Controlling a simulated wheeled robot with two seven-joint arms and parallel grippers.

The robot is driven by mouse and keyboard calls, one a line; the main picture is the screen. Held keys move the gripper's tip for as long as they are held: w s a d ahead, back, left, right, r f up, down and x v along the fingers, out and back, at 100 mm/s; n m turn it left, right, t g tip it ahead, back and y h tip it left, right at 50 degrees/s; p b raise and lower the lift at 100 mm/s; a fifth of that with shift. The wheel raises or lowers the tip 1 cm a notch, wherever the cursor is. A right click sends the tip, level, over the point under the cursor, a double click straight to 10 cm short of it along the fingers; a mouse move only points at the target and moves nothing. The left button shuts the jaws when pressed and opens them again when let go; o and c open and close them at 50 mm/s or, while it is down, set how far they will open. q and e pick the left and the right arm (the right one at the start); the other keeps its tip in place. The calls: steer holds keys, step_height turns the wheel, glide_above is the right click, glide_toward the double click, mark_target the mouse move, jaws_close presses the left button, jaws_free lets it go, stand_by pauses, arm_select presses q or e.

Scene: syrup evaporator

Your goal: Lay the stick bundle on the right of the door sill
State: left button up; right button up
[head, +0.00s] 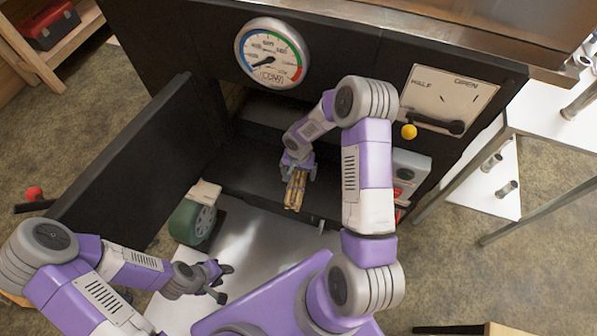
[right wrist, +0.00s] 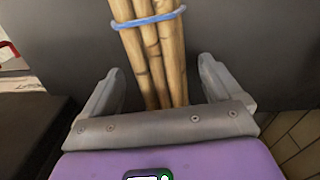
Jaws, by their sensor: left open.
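The stick bundle (head: 295,190) is several tan sticks, bound by a blue band that shows in the right wrist view (right wrist: 148,20). It lies at the front of the black firebox opening, on the right part of the door sill (head: 255,200). My right gripper (head: 298,165) is at the bundle's far end. In the right wrist view its fingers (right wrist: 160,88) stand apart on both sides of the sticks, with a gap on each side. My left gripper (head: 225,283) is open and empty, low and left of the sill.
The open black firebox door (head: 130,165) stands on the left. A round gauge (head: 271,54) and a lever panel (head: 448,98) are on the front. A white-topped table (head: 555,115) stands at right.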

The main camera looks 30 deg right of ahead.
steer(key=shift+r, duration=0.1)
step_height(320, 180, up, 7)
steer(key=p, duration=0.2)
steer(key=shift+r+p, duration=0.2)
steer(key=shift+p, duration=0.15)
